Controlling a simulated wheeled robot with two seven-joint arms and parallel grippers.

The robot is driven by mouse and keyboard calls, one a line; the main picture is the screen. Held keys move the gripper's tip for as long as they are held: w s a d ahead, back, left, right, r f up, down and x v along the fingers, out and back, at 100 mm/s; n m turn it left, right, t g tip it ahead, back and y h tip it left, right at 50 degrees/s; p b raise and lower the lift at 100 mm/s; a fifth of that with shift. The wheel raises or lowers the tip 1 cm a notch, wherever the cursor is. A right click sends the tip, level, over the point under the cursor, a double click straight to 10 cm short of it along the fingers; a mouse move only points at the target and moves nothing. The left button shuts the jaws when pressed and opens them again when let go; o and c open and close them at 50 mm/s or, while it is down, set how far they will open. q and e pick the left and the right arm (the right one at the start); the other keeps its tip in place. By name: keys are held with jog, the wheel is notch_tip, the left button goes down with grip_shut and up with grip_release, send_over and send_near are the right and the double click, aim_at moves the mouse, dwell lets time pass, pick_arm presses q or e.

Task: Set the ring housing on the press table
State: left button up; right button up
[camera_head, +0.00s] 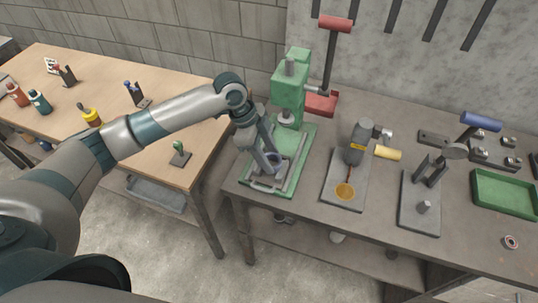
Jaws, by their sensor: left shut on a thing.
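The green press (289,88) stands on the left part of the grey workbench, with its green base plate (303,150) in front of it. My left gripper (270,164) reaches down over the base plate from the left, in front of the press column. It is shut on a small grey piece (273,160), which looks like the ring housing and is largely hidden by the fingers. I cannot tell whether the piece touches the press table. My right gripper is not in view.
To the right on the grey bench (390,227) are a fixture with a yellow-handled tool (387,153), another stand (422,206), a green tray (503,194) and a small ring (511,242). A wooden table (77,148) with bottles and small tools stands at the left.

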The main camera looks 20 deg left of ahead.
pick_arm(q)
jog(key=shift+p, duration=0.75)
dwell(1.1)
jog(key=o, duration=1.3)
jog(key=shift+o, duration=0.2)
